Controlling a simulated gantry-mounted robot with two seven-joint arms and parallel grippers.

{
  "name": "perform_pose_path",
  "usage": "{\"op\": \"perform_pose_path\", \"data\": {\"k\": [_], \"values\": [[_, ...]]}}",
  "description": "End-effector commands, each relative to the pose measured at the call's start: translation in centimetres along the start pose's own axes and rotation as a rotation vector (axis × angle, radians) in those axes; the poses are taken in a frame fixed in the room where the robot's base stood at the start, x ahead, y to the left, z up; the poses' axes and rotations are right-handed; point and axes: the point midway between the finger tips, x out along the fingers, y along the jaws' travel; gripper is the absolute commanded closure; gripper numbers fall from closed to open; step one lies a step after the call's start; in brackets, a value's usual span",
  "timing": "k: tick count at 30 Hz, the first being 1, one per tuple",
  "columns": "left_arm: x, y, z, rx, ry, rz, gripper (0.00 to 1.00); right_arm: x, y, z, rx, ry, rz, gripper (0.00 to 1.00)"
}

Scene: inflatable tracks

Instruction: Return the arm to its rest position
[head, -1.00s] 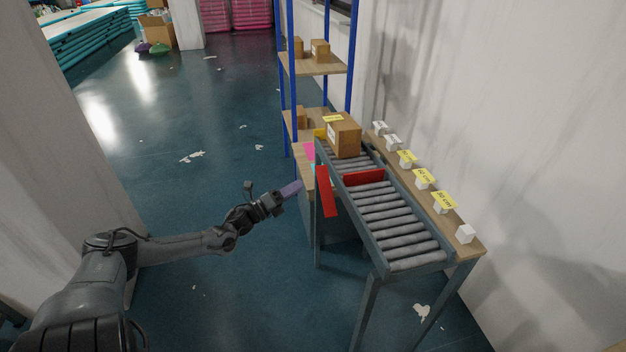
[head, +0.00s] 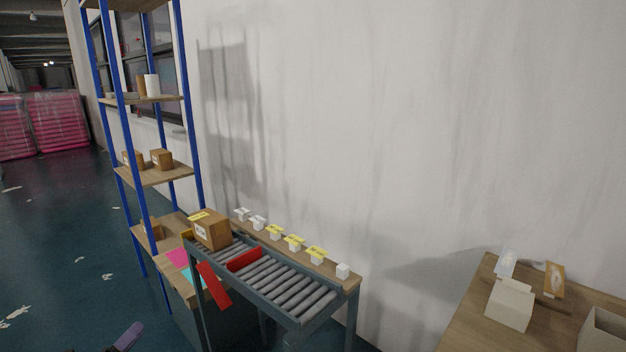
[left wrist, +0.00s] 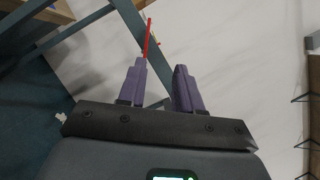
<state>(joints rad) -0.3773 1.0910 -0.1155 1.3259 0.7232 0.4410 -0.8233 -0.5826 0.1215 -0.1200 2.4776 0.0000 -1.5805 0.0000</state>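My left gripper (head: 128,338) shows only as a purple fingertip at the bottom edge of the head view, over the dark floor. The rest of the left arm is almost wholly out of that view. In the left wrist view, the two purple fingers of this gripper (left wrist: 161,75) stand apart with nothing between them, so it is open and empty. My right gripper is in neither view.
A roller conveyor (head: 275,286) with a cardboard box (head: 212,231) and a red flap (head: 214,285) stands right of the gripper. A blue-post shelf (head: 154,175) stands behind. A wooden table (head: 458,325) is at right.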

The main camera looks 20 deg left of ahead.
Motion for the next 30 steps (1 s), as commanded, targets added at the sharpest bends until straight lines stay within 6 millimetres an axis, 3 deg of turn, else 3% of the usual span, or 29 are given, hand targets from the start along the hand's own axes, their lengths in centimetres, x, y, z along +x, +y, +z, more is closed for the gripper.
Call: {"op": "perform_pose_path", "data": {"k": [3, 8, 14, 16, 21, 24, 30], "values": [[-2.5, 1.1, -2.2, -0.074, -0.020, 0.047, 0.66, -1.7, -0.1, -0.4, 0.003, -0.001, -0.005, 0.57], [-4.5, 0.6, -6.4, -0.195, -0.035, 0.060, 0.66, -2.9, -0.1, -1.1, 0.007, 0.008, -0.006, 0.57], [-6.4, -1.4, -13.5, -0.438, -0.082, 0.141, 0.66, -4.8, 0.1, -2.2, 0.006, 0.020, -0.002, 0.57], [-7.1, -2.6, -16.7, -0.575, -0.115, 0.206, 0.66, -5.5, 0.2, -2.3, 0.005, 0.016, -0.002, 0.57], [-8.3, -8.2, -25.8, -1.034, -0.214, 0.473, 0.66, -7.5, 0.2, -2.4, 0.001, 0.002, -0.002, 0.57], [-9.1, -12.3, -29.9, -1.266, -0.254, 0.650, 0.66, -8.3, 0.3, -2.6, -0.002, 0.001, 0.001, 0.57], [-11.3, -20.5, -34.5, -1.571, -0.318, 1.001, 0.66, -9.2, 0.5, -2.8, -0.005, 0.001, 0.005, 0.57]]}}
